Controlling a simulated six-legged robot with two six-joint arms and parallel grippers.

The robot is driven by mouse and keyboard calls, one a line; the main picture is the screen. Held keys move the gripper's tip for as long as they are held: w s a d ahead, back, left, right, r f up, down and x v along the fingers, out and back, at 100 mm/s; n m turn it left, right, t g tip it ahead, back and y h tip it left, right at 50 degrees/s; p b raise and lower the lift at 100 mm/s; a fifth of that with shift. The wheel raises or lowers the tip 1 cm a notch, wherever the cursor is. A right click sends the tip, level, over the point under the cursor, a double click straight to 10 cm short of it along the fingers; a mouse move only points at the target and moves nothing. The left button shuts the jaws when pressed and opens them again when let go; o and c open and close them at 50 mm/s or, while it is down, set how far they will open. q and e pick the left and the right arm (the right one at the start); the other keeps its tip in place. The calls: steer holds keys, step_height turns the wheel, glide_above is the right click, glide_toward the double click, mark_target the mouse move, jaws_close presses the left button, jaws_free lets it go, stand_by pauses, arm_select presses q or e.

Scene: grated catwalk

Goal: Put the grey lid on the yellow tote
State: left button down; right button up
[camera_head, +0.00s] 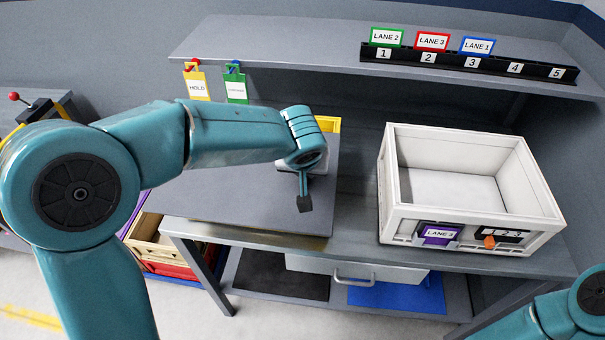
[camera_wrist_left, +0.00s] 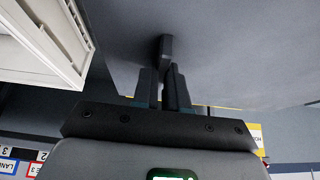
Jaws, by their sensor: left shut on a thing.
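The grey lid (camera_head: 250,200) is a large flat panel over the left part of the bench and fills much of the left wrist view (camera_wrist_left: 240,50). My left gripper (camera_head: 304,186) is above its right part, shut on the lid's dark handle (camera_head: 305,204). The fingers (camera_wrist_left: 167,80) and the handle (camera_wrist_left: 167,46) also show in the left wrist view. The yellow tote (camera_head: 329,124) shows only as a yellow strip by the lid's far right corner; the lid and my arm hide the rest. I cannot tell if the lid touches it. My right gripper is out of view.
A white open bin (camera_head: 470,212) with a purple LANE 3 label stands on the bench to the right. A shelf (camera_head: 290,50) with lane cards and a numbered black rail (camera_head: 465,62) spans above. HOLD and green tags (camera_head: 197,86) hang from it. Bare bench shows between lid and bin.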

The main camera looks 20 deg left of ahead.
arm_select(q)
steer(key=shift+w+a+r, duration=0.1)
steer(key=shift+w+a, duration=0.3)
steer(key=shift+w, duration=0.45)
steer(key=w+p, duration=0.1)
steer(key=w, duration=0.1)
steer(key=w+a+p, duration=0.1)
steer(key=w, duration=0.1)
steer(key=shift+w, duration=0.25)
steer(key=shift+w+a+p, duration=0.2)
steer(key=shift+w+p, duration=0.35)
steer(key=shift+w, duration=0.6)
steer(key=shift+w+a, duration=0.25)
steer(key=shift+w, duration=0.45)
steer(key=shift+b, duration=1.7)
stand_by(0.9)
steer(key=shift+f+b, duration=0.5)
steer(key=shift+b, duration=0.55)
stand_by(1.0)
